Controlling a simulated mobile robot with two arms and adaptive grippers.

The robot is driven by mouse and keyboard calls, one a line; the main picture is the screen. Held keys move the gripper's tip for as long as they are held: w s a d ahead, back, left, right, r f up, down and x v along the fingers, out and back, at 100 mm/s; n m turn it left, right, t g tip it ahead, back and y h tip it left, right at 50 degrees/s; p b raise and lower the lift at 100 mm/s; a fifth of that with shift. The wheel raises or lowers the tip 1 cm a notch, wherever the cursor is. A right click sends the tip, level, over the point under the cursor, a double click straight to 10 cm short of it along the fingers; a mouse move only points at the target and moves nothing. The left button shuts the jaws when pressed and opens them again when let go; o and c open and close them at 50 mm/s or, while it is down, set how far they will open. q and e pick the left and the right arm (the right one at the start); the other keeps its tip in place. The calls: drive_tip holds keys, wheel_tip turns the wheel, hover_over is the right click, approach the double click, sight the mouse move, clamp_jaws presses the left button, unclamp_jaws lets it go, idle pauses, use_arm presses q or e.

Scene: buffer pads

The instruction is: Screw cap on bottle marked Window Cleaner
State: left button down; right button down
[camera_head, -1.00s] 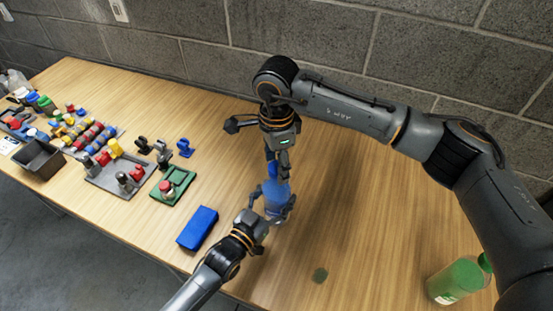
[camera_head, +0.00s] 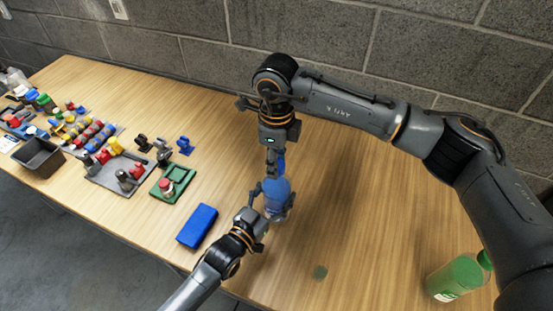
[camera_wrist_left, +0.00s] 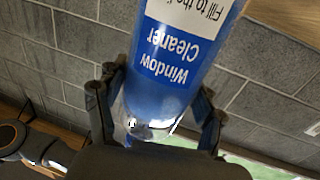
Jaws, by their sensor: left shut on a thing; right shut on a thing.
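A blue bottle (camera_head: 274,198) stands upright in the middle of the head view. In the left wrist view the bottle (camera_wrist_left: 172,65) shows upside down, with a label reading "Window Cleaner". My left gripper (camera_wrist_left: 153,105) is shut around the bottle, one finger on each side. My right gripper (camera_head: 275,167) points straight down above the bottle and is shut on a small blue cap (camera_head: 280,164) at the bottle's top. The fingers hide most of the cap, so I cannot tell how far it sits on the neck.
A blue box (camera_head: 197,226) lies left of the left arm. Trays with colored parts, a green fixture (camera_head: 173,182) and a dark bin (camera_head: 39,158) fill the table's left. The table right of the bottle is mostly clear.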

drive_tip(key=c, duration=0.8)
unclamp_jaws()
drive_tip(key=shift+r, duration=2.3)
drive_tip(key=shift+c, duration=0.3)
wheel_tip(320, 180, up, 2)
drive_tip(key=shift+w+r+n, duration=0.1)
drive_tip(key=shift+r+n, duration=0.05)
drive_tip(key=shift+n, duration=0.95)
drive_tip(key=shift+r+n, duration=0.6)
drive_tip(key=shift+n, duration=0.1)
